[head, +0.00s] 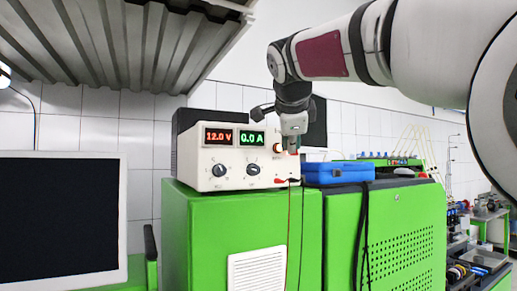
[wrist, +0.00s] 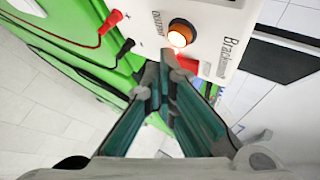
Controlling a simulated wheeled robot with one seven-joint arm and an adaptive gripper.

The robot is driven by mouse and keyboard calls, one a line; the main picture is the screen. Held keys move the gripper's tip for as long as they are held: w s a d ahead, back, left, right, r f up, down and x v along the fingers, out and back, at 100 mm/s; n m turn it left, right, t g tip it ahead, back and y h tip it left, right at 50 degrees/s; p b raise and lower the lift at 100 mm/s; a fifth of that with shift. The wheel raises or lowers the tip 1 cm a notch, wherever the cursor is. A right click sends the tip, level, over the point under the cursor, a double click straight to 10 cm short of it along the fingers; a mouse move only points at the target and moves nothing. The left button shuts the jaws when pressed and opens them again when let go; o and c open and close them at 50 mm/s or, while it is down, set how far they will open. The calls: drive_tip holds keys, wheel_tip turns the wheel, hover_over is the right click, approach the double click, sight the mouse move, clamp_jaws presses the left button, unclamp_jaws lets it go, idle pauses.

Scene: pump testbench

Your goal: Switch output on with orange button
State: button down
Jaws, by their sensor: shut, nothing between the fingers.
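The power supply (head: 235,157) is a cream box on a green cabinet, its displays reading 12.0 V and 0.0 A. The round orange button (wrist: 180,35) glows on its front panel in the wrist view. In the head view the orange button (head: 278,148) shows just left of my gripper (head: 293,147). In the wrist view my gripper (wrist: 167,58) is shut and empty, its fingertips just below the button in the picture. I see a small gap there; contact with the panel cannot be told. A red part (wrist: 187,64) shows beside the fingertips, partly hidden.
Red and black plugs (wrist: 112,19) with cables are in the panel beside the button. Two black knobs (head: 219,170) sit on the panel's left. A blue case (head: 338,172) lies on the green cabinet (head: 200,240) to the right. A corrugated metal canopy (head: 120,40) hangs at upper left.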

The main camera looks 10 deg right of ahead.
drive_tip(key=shift+s, duration=0.1)
drive_tip(key=s+d, duration=0.2)
drive_tip(key=s, duration=0.3)
drive_tip(key=shift+s, duration=0.35)
idle(0.6)
drive_tip(key=s+f+n+g+y, duration=0.1)
drive_tip(key=s+f+n+g, duration=0.1)
drive_tip(key=s+f+n, duration=0.8)
drive_tip(key=s+a+f+n+g+y, duration=0.1)
drive_tip(key=s+f+n, duration=0.8)
drive_tip(key=s+f, duration=1)
wheel_tip(320, 180, down, 3)
drive_tip(key=g+y, duration=0.1)
drive_tip(key=g, duration=0.1)
drive_tip(key=shift+a+f+n+g, duration=0.2)
drive_tip(key=shift+a+n+g, duration=0.1)
drive_tip(key=shift+n, duration=0.1)
